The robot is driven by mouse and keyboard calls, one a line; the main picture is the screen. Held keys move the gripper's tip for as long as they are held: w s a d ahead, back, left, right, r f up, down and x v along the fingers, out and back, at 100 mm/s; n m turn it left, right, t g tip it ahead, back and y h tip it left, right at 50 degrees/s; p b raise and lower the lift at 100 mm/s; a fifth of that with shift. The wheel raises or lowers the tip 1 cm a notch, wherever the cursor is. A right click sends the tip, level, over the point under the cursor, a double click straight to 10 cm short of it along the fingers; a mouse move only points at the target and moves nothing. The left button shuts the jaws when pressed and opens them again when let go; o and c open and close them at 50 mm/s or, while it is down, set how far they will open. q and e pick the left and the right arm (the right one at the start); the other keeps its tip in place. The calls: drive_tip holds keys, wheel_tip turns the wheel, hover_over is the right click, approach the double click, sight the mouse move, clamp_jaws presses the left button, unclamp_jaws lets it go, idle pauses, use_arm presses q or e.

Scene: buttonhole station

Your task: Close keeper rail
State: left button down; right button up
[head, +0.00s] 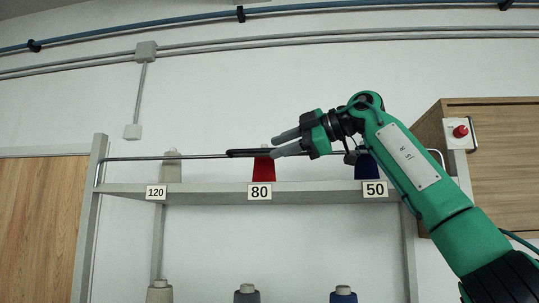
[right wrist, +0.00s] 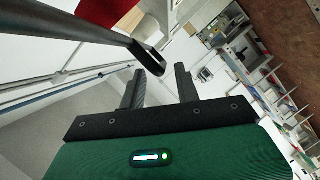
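The keeper rail (head: 195,156) is a thin metal bar running across the front of the upper shelf (head: 215,196), in front of the cones, with a dark handle-like section (head: 243,153) near its middle. In the right wrist view a dark bar with a slotted end (right wrist: 148,56) reaches in from the upper left, close to the fingertips. My right gripper (head: 272,147) is at the rail's height, by the right end of the dark section. Its fingers (right wrist: 157,78) are apart with nothing clearly between them. Whether they touch the bar cannot be told. My left gripper is out of view.
Cones stand on the shelf: cream (head: 172,168) at 120, red (head: 263,170) at 80, blue (head: 367,168) at 50, partly behind my arm. More cones (head: 246,294) stand below. A red button box (head: 460,133) and wooden cabinet (head: 500,180) are at right.

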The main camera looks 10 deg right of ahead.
drive_tip(key=b+v, duration=0.1)
drive_tip(key=v, duration=0.9)
drive_tip(key=shift+b, duration=0.35)
drive_tip(key=shift+f, duration=0.1)
